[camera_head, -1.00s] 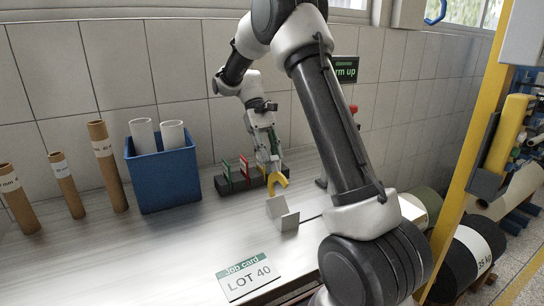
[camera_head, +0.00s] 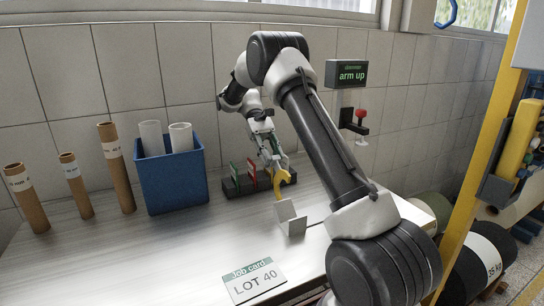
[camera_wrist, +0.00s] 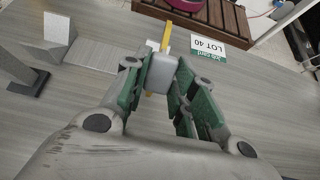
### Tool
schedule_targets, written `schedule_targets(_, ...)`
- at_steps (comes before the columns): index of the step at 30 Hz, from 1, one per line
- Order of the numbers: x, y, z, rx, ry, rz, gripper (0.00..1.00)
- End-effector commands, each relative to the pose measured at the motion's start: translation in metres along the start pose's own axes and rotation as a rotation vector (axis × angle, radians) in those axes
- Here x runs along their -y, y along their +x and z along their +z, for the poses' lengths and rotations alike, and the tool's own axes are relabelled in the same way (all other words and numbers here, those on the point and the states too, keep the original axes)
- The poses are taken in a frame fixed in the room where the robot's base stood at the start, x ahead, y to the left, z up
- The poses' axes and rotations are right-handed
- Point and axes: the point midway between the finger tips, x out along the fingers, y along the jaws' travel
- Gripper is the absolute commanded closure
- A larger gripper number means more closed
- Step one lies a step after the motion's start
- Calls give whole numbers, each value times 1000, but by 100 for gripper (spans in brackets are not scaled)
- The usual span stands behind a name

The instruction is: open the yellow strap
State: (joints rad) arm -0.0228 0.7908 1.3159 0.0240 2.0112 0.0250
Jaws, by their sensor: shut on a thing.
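My gripper (camera_wrist: 161,78) is shut on a pale grey block with a yellow end, a yellow tool (camera_wrist: 166,38), in the wrist view. In the head view my gripper (camera_head: 272,158) is above the bench, and the tool's curved yellow end (camera_head: 283,178) points down at the front of the rack. The tool is clear of the small grey bracket (camera_head: 291,218). I cannot make out a yellow strap for certain in either view.
A dark rack (camera_head: 232,186) holds green and red pieces. A blue bin (camera_head: 172,180) with white rolls and several brown tubes (camera_head: 117,168) stand left. A job card (camera_head: 254,281) lies in front. A yellow post (camera_head: 483,150) and dark rolls (camera_head: 478,262) stand right.

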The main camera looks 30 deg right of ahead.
Motion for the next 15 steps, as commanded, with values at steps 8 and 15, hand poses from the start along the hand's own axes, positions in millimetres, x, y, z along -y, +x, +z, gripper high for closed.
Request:
schedule_targets(8, 0, 0, 0, -3, 0, 0, 52)
schedule_targets(15, 0, 0, 0, -5, 0, 0, 52)
